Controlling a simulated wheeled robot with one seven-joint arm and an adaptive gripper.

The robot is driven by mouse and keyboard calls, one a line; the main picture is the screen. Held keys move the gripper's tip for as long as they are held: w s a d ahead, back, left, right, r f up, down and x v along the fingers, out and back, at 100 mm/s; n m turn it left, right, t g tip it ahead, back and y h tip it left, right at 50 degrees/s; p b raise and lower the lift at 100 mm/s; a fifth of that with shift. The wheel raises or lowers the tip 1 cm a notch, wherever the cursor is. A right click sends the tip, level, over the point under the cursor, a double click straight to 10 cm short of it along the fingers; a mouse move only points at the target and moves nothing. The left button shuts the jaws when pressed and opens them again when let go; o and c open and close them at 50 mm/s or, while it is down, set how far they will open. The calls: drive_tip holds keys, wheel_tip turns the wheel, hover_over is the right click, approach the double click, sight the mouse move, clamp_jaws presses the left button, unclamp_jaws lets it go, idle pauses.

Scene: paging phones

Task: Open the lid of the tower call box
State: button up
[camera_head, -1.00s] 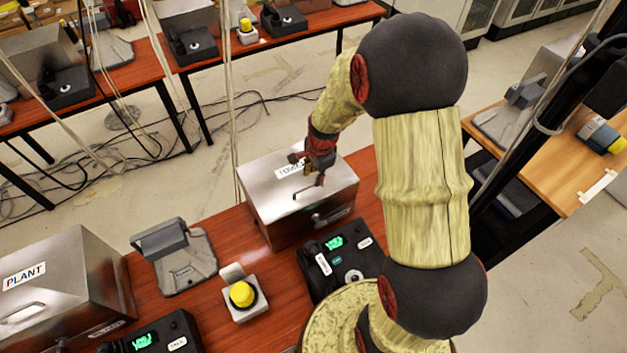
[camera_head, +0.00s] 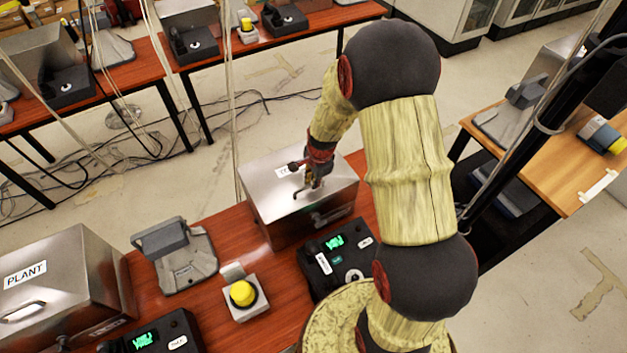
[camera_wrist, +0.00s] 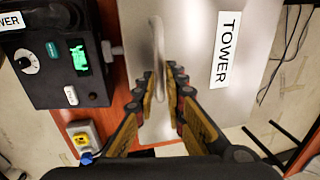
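The tower call box (camera_head: 270,205) is a silver metal box with a closed lid, standing on the red-brown table. Its TOWER label (camera_wrist: 227,48) shows in the wrist view and is partly covered by my gripper in the head view. A thin bar handle (camera_wrist: 157,40) is on the lid. My gripper (camera_head: 313,184) is over the lid, close to the handle. In the wrist view my gripper (camera_wrist: 157,88) has its fingers spread, with the handle lined up between the fingertips. I cannot tell whether the fingers touch it.
A black phone unit with a green display (camera_head: 335,243) stands right in front of the box. A yellow button (camera_head: 242,293), a grey cradle (camera_head: 175,255) and the PLANT box (camera_head: 65,285) are to the left. A light cable hangs just left of the tower box.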

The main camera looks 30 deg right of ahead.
clamp_jaws()
idle(0.5)
drive_tip(key=shift+w+r+p, duration=0.35)
drive_tip(key=shift+r+p, duration=0.05)
drive_tip(key=shift+r, duration=0.05)
drive_tip(key=w+r+g+p, duration=0.1)
drive_tip(key=w+r+p, duration=0.3)
drive_tip(key=w+r, duration=0.3)
drive_tip(key=shift+w+p, duration=0.4)
drive_tip(key=shift+w, duration=0.6)
drive_tip(key=shift+c, duration=0.9)
unclamp_jaws()
drive_tip(key=w+r, duration=0.2)
drive_tip(key=w, duration=1.2)
drive_tip(key=shift+w+r+g, duration=0.25)
drive_tip(key=shift+r+g, duration=0.05)
drive_tip(key=shift+o, duration=0.6)
drive_tip(key=shift+d+f, duration=0.1)
drive_tip(key=shift+f, duration=0.15)
drive_tip(key=shift+o, duration=1.3)
drive_tip(key=shift+s+a+r, duration=0.15)
drive_tip(key=shift+s+a, duration=0.05)
drive_tip(key=shift+s, duration=0.25)
drive_tip(key=o, duration=0.3)
drive_tip(key=shift+w+f, duration=0.2)
drive_tip(key=shift+w, duration=0.1)
drive_tip(key=shift+d+r, duration=0.1)
